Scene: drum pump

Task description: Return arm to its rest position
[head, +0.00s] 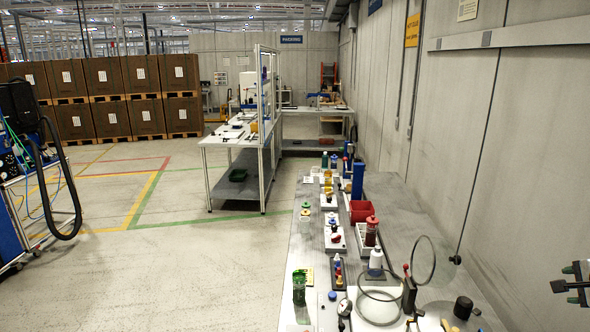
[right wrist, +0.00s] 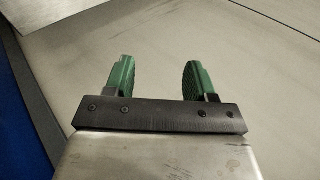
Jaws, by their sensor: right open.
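My right gripper (right wrist: 157,78) is open in the right wrist view, with two green ridged fingers apart and nothing between them. In the head view part of my right gripper (head: 576,284) shows at the right edge, beside the wall and right of the bench. It is clear of the things on the bench. My left gripper is not in view.
A long grey bench (head: 408,212) runs along the right wall, crowded with bottles, a red bin (head: 361,211), two rings and a black knob-like part (head: 463,307). A white-framed workbench (head: 228,142) stands farther back.

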